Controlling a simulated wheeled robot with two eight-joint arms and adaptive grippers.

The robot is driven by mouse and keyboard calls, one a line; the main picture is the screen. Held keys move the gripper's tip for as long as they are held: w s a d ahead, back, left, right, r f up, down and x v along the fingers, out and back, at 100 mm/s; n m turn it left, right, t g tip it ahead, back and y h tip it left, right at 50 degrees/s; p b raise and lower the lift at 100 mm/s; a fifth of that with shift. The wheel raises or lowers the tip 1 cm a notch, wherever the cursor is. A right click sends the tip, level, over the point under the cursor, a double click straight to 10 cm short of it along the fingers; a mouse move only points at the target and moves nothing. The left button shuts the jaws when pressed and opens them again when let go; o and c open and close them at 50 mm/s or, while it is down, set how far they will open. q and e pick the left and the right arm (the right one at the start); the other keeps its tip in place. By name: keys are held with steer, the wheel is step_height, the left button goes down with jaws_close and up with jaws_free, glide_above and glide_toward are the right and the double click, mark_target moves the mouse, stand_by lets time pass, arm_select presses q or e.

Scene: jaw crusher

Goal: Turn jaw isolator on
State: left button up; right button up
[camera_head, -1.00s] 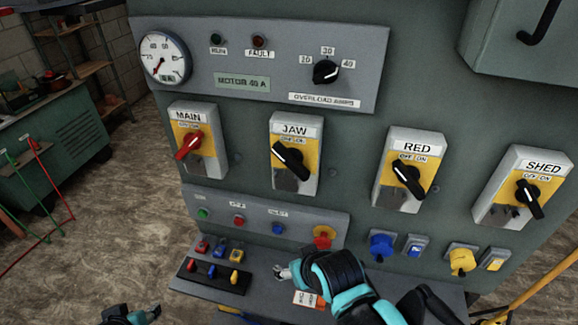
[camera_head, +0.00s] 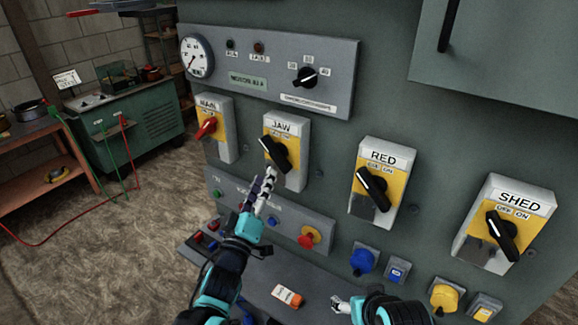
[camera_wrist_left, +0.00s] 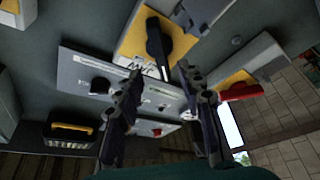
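The JAW isolator (camera_head: 297,128) is a grey box with a yellow plate and a black rotary handle (camera_head: 273,154). The handle slants from upper left to lower right, like those on RED and SHED. My left gripper (camera_head: 266,178) is just below the JAW handle, pointing up at it. In the left wrist view its two fingers (camera_wrist_left: 160,73) are apart and nothing is held between them. The black JAW handle (camera_wrist_left: 157,40) shows beyond the fingertips, roughly in line with the gap. My right gripper (camera_head: 340,303) is low at the panel's bottom; its finger state is unclear.
The MAIN isolator (camera_head: 222,135) with a red handle is left of JAW. RED (camera_head: 390,160) and SHED (camera_head: 510,205) are to the right. A button panel with a red-yellow emergency knob (camera_head: 310,237) lies below. A gauge (camera_head: 196,56) and overload dial (camera_head: 305,77) sit above.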

mark_target(273, 157)
arm_select(q)
steer(key=b+x, duration=0.1)
steer(key=x, duration=0.6)
steer(key=shift+w, duration=0.3)
jaws_close()
